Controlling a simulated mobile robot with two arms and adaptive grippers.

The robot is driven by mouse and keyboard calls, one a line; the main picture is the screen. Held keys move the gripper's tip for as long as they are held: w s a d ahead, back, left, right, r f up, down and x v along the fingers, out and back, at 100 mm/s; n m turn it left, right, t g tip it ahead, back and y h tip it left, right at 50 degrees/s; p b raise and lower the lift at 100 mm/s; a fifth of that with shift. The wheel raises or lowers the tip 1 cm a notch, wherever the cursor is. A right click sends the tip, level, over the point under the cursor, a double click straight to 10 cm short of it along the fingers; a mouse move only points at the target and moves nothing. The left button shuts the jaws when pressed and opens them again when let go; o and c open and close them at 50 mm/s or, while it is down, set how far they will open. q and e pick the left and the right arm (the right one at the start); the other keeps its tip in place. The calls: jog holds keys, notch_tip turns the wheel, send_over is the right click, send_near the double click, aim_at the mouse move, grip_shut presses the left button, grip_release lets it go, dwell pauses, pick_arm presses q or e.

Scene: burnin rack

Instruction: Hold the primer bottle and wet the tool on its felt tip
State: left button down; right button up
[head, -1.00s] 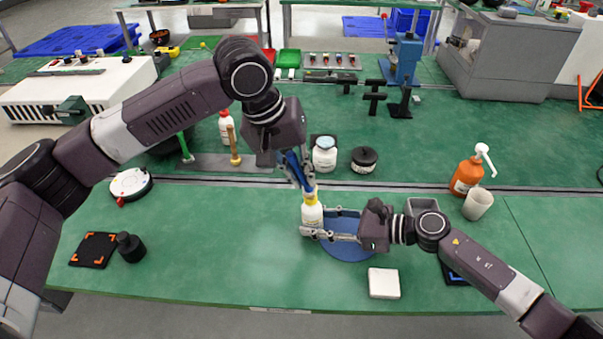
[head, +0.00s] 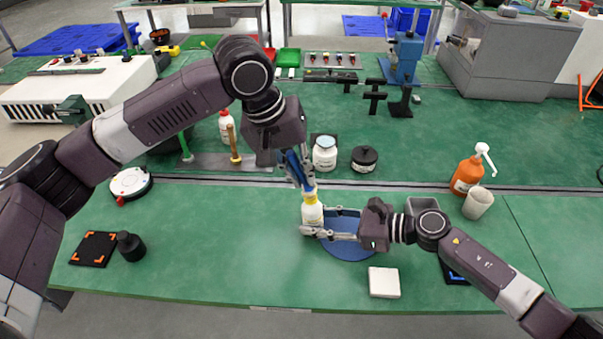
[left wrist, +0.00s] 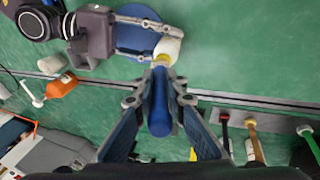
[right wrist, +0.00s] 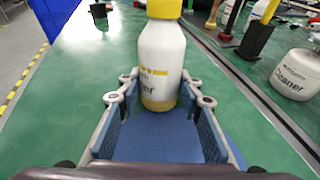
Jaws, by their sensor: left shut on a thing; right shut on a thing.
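The primer bottle (head: 312,214), white with a yellow top, stands upright by the round blue mat (head: 345,250). My right gripper (head: 322,233) is shut around its body from the right; the right wrist view shows the bottle (right wrist: 162,62) between both fingers. My left gripper (head: 305,182) is above, shut on the blue tool (left wrist: 159,105). The tool points down at the bottle's yellow top, and its lower end meets or nearly meets it. The felt tip is hidden, so I cannot tell whether they touch.
A white block (head: 384,282) lies in front of the mat. A white jar (head: 324,153) and a black round container (head: 364,159) stand behind. An orange pump bottle (head: 467,174) and a beige cup (head: 478,204) stand at the right.

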aim_at(291, 156)
pick_arm(q)
jog(key=shift+r, duration=3.45)
pick_arm(e)
jog(key=o, duration=0.9)
jog(key=shift+o, duration=0.2)
